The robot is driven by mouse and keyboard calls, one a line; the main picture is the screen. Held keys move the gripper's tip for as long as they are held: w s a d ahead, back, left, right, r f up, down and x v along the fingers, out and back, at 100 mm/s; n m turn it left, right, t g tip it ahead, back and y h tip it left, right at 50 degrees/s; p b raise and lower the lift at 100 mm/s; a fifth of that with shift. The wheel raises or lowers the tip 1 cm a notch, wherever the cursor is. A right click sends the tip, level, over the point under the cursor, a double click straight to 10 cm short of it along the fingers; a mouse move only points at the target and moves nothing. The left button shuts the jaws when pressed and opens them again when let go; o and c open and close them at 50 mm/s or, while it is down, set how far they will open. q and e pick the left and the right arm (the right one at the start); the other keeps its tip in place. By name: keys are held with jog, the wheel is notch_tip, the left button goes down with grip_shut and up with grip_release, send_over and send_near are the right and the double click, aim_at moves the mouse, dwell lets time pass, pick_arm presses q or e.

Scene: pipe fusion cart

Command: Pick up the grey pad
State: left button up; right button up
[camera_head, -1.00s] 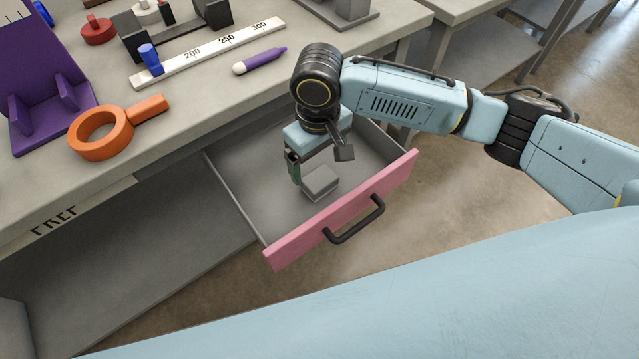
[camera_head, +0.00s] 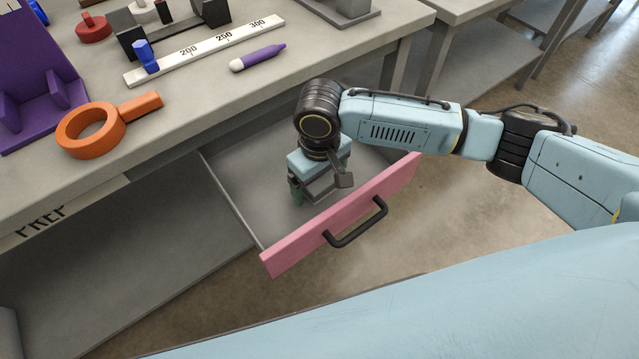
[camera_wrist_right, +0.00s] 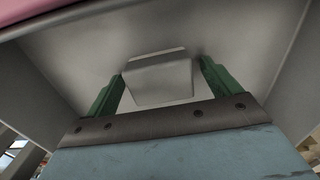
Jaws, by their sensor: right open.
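The grey pad (camera_wrist_right: 158,82) is a small block in the open drawer (camera_head: 232,197). In the right wrist view it sits between the two green fingers of my right gripper (camera_wrist_right: 161,70), with a gap on each side. The fingers are open and do not visibly touch it. In the head view my right gripper (camera_head: 316,197) is down inside the drawer, and its body and wrist hide most of the pad. My left gripper is not in view.
The drawer's pink front (camera_head: 345,215) with its black handle (camera_head: 358,224) stands close to my right gripper. On the bench above are an orange ring (camera_head: 88,131), a purple stand (camera_head: 40,100), a white ruler (camera_head: 205,50) and a purple marker (camera_head: 258,57).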

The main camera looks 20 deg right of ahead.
jog(key=c, duration=1.1)
jog(key=shift+o, duration=0.2)
jog(key=shift+r, duration=0.1)
jog(key=shift+r, duration=0.15)
notch_tip(320, 180, up, 8)
jog(key=p, duration=0.3)
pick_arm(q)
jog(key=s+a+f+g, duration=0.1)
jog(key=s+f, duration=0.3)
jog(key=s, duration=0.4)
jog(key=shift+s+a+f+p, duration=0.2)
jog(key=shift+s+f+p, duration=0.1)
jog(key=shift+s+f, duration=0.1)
pick_arm(e)
jog(key=shift+r, duration=0.8)
